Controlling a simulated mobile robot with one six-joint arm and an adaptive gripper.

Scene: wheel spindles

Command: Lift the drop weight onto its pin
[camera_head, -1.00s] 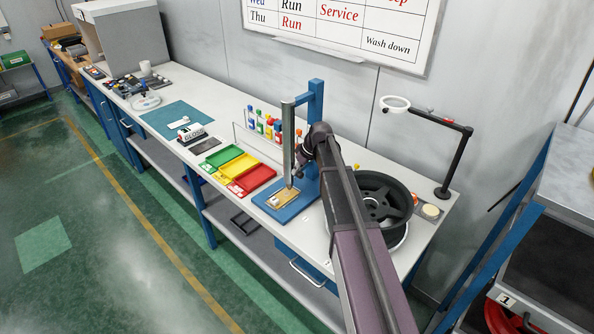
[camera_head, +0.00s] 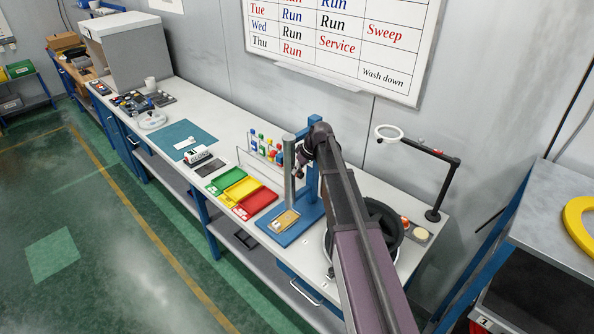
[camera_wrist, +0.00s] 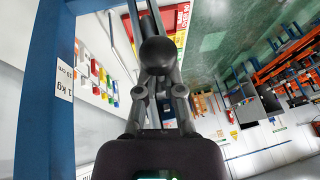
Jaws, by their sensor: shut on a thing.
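The blue drop stand (camera_head: 313,165) stands on the bench with an upright grey tube (camera_head: 289,165) over its blue base. My gripper (camera_head: 300,160) is beside the tube, high up, close to the blue post. In the wrist view my gripper (camera_wrist: 160,75) is shut on a dark round knob (camera_wrist: 158,52), which appears to belong to the drop weight. The rest of the weight is hidden, and I cannot make out the pin. The blue post (camera_wrist: 40,90) runs along the left of that view, with a white label (camera_wrist: 66,78) reading 1 kg.
A tan plate (camera_head: 285,220) lies on the stand's base. A black wheel (camera_head: 385,225) is right of my arm. A ring lamp (camera_head: 389,132) stands at the bench's right end.

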